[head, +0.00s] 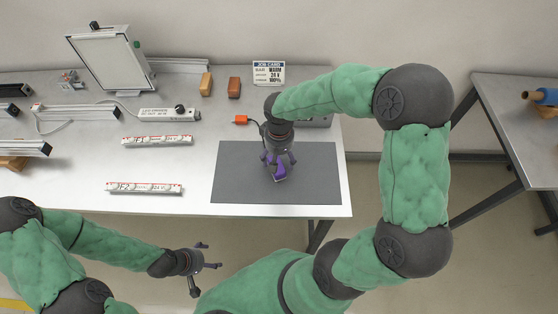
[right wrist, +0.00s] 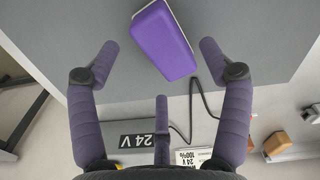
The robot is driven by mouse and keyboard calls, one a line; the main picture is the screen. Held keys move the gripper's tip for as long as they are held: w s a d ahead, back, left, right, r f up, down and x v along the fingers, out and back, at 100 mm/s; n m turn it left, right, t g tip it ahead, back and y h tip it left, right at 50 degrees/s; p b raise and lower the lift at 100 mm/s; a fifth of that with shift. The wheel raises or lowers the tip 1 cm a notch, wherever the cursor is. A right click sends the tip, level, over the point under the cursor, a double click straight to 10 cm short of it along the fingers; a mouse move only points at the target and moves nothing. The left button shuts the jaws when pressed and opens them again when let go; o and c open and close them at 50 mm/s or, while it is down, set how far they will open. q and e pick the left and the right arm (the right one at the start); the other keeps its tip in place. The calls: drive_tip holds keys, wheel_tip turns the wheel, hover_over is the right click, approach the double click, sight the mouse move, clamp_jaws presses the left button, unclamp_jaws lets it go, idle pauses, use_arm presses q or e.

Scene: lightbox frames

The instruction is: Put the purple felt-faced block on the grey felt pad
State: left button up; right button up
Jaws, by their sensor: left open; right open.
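The purple block (right wrist: 165,42) has a thin pale edge along one side. In the right wrist view it lies over the grey felt pad, between the spread fingers of my right gripper (right wrist: 158,55), with gaps on both sides. My left gripper (head: 206,266) is open and empty, off the table's front edge.
Two printed bars, JF1 (head: 157,141) and JF2 (head: 144,188), lie left of the pad. An LED driver (head: 168,114), an orange connector (head: 240,120), two orange-brown blocks (head: 206,84) (head: 234,87) and a job card (head: 268,72) are farther back. The pad's left part is clear.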

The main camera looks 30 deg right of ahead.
wheel_tip(320, 180, up, 8)
drive_tip(key=p, duration=0.1)
drive_tip(key=shift+p, duration=0.3)
idle(1.5)
